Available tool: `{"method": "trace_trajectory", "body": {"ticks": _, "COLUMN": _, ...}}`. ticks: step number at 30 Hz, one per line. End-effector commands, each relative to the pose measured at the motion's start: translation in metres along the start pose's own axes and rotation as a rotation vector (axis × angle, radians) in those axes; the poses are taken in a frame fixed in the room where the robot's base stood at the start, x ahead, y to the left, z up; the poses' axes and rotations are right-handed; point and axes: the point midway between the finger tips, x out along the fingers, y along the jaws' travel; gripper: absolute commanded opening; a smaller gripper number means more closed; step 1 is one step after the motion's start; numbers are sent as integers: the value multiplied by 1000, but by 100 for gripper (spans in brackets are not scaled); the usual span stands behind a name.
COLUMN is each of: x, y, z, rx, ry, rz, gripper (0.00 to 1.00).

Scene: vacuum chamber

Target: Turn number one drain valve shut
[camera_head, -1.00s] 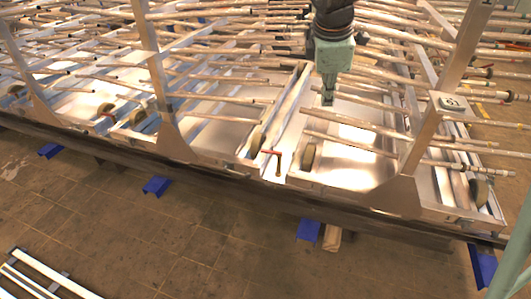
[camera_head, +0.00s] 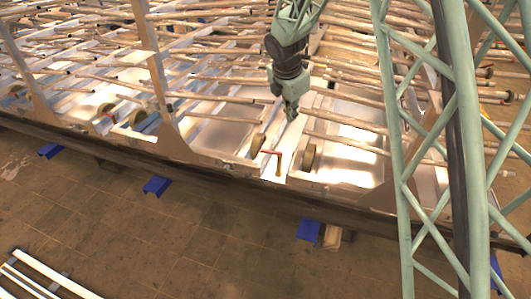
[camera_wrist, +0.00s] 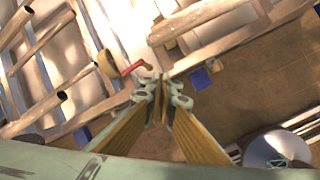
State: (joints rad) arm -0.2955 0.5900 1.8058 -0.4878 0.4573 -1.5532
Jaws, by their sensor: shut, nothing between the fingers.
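A small valve with a red handle (camera_head: 270,152) sits at the front edge of the metal frame, between two round tan wheels. Its brownish stem (camera_head: 279,166) points down beside the handle's right end. The red handle also shows in the wrist view (camera_wrist: 133,68), just above and left of my fingertips. My gripper (camera_head: 291,116) is shut and empty, pointing down above and slightly right of the valve, apart from it. In the wrist view its closed fingertips (camera_wrist: 160,82) are in the middle. I cannot read a number on the valve.
Rows of long pipes (camera_head: 215,99) run across the frame behind and beside the valve. A tan wheel (camera_head: 309,155) stands close on its right, another (camera_head: 257,145) on its left. An upright post (camera_head: 160,85) stands further left. The brown floor (camera_head: 160,235) in front is mostly clear.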

Motion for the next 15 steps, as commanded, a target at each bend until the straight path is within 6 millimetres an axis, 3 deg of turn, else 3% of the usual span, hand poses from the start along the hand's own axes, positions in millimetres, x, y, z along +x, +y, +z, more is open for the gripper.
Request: {"method": "trace_trajectory", "body": {"ticks": 15, "x": 107, "y": 48, "z": -49, "rx": -344, "ry": 12, "rz": 15, "gripper": 0}}
